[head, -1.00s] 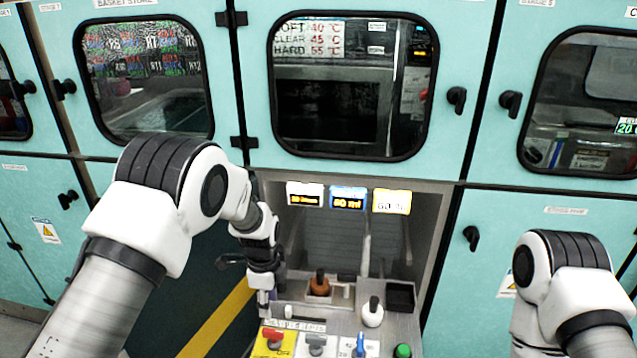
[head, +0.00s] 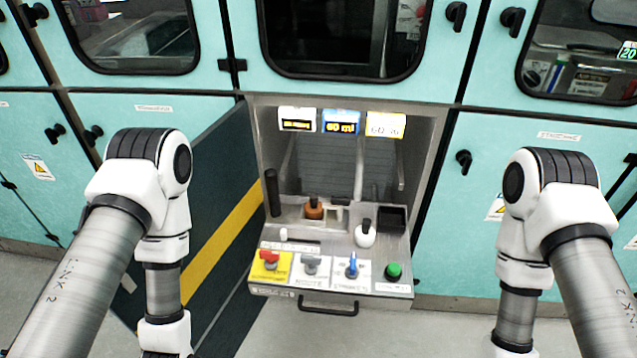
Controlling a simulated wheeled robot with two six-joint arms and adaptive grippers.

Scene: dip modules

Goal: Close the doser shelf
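The doser shelf (head: 330,290) sticks out of an open bay in the middle of the teal cabinet wall. Its front has a dark bar handle (head: 328,305). On its sloped panel are a red knob (head: 269,259), a grey knob (head: 310,264), a blue lever (head: 352,265) and a green button (head: 393,271). Behind them stand a brown bottle (head: 314,209), a white bottle (head: 364,234) and a black square bin (head: 391,218). My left arm is at the left and my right arm at the right. Both grippers are below the picture, out of view.
A dark door with a yellow stripe (head: 222,245) stands open left of the shelf. Three small displays (head: 340,122) hang at the bay's top. Closed teal cabinets with black latches (head: 464,160) flank the bay. Grey floor (head: 440,325) is clear around the shelf.

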